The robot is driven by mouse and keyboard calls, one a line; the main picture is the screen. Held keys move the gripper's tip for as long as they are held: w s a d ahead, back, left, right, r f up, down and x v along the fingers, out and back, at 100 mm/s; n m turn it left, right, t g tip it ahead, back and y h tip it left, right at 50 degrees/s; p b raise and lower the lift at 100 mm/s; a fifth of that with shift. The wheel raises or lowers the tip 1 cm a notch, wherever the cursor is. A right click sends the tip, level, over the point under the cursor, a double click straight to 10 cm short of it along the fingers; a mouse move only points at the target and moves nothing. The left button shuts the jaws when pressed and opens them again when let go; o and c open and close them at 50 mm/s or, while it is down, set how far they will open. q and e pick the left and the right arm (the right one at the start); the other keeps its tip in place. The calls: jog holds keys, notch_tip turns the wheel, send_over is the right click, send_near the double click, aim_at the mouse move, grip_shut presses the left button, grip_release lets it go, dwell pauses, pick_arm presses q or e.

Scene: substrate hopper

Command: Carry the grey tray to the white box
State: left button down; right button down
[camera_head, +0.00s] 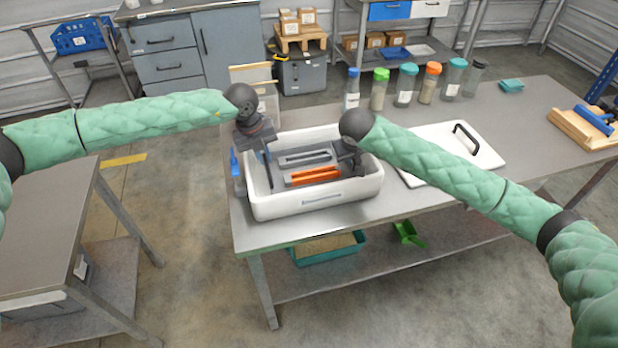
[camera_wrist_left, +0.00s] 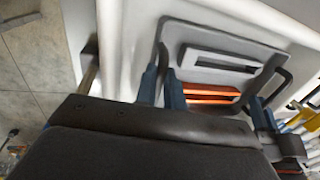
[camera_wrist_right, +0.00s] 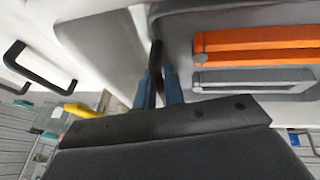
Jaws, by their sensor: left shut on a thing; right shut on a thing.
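The white box (camera_head: 320,203) stands on the near left part of the workbench. The grey tray (camera_head: 290,171) is inside its walls; I cannot tell whether it rests on the bottom. The tray carries an orange-handled tool (camera_head: 316,175) and a grey one (camera_head: 305,158). My left gripper (camera_head: 268,160) is shut on the tray's left handle, which also shows in the left wrist view (camera_wrist_left: 160,65). My right gripper (camera_head: 352,162) is shut on the tray's right handle, a dark bar in the right wrist view (camera_wrist_right: 155,60).
A white lid (camera_head: 428,141) with a black handle lies right of the box. Several capped jars (camera_head: 405,88) stand along the bench's back edge. A wooden block with a blue tool (camera_head: 583,127) lies far right. A green scoop (camera_head: 408,235) and teal tray (camera_head: 325,250) are on the lower shelf.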

pick_arm(q)
jog(key=shift+a+f+b, duration=0.1)
jog(key=shift+f+b, duration=0.25)
jog(key=shift+f, duration=0.1)
pick_arm(e)
jog(key=shift+d+f, duration=0.1)
jog(key=shift+f, duration=0.4)
pick_arm(q)
jog(key=c, duration=1.5)
grip_release()
pick_arm(e)
jog(key=c, duration=1.5)
grip_release()
pick_arm(q)
jog(key=shift+r, duration=0.15)
pick_arm(e)
jog(key=shift+r, duration=0.1)
jog(key=shift+s+r, duration=0.15)
jog(key=shift+r, duration=0.2)
pick_arm(q)
notch_tip(320, 180, up, 12)
jog(key=a, duration=0.2)
jog(key=shift+s+f, duration=0.25)
pick_arm(e)
jog(key=v, duration=1.1)
